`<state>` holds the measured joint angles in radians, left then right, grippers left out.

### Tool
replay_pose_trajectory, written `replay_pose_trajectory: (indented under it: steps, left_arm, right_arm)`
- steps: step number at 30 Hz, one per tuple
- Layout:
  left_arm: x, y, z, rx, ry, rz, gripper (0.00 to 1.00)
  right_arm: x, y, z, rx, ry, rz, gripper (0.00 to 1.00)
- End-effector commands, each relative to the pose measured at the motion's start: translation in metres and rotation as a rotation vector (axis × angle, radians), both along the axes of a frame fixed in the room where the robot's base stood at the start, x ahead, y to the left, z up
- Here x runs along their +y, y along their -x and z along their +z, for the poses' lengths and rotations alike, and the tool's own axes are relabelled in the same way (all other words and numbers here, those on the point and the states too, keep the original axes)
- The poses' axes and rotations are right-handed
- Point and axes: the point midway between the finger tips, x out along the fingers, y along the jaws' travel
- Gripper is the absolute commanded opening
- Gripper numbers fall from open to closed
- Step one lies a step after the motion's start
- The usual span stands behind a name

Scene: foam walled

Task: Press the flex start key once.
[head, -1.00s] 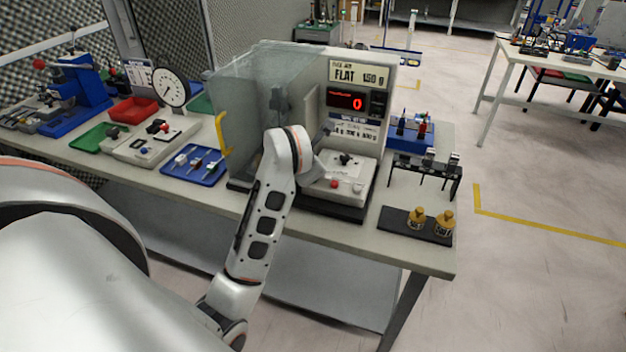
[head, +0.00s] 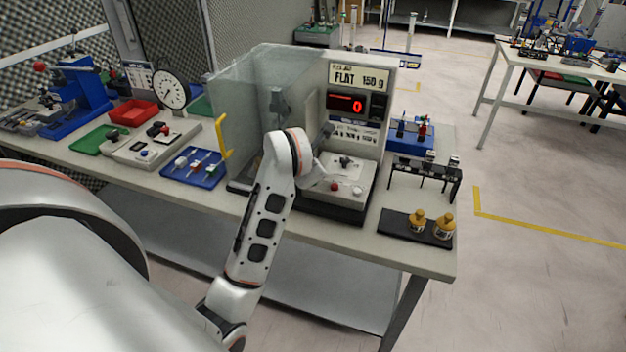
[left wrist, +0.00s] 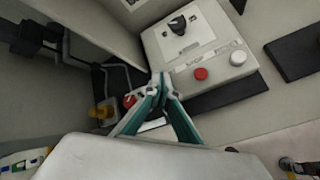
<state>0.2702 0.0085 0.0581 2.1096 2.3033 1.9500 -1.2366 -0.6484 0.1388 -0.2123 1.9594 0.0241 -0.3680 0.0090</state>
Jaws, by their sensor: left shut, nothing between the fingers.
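The test machine (head: 357,118) stands on the bench with a red "0" on its display. Its control box (left wrist: 184,40) carries a black knob (left wrist: 178,25), a red button (left wrist: 201,73) and a white button (left wrist: 238,57); the red button also shows in the head view (head: 334,186). I cannot read which one is the flex start key. My left gripper (left wrist: 161,80) is shut and empty, its tips beside the box's near left edge, apart from both buttons. In the head view my wrist hides its fingers. Another red knob (left wrist: 130,101) shows just left of the fingers. My right gripper is out of view.
A clear guard (head: 240,105) with a yellow handle (head: 222,137) stands left of the machine. To the right are a black rack (head: 426,175) and a dark tray (head: 400,222) with brass weights. A blue tray (head: 193,167) lies left.

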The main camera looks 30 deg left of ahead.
Motion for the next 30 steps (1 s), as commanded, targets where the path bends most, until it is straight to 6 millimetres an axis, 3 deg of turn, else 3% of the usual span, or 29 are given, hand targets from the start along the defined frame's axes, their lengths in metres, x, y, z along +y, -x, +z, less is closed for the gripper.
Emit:
replay_pose_trajectory:
  steps: [30]
  left_arm:
    - [0.0,0.0,-0.0092,0.0,0.0,0.0,0.0]
  right_arm:
    - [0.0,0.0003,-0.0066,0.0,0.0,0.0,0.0]
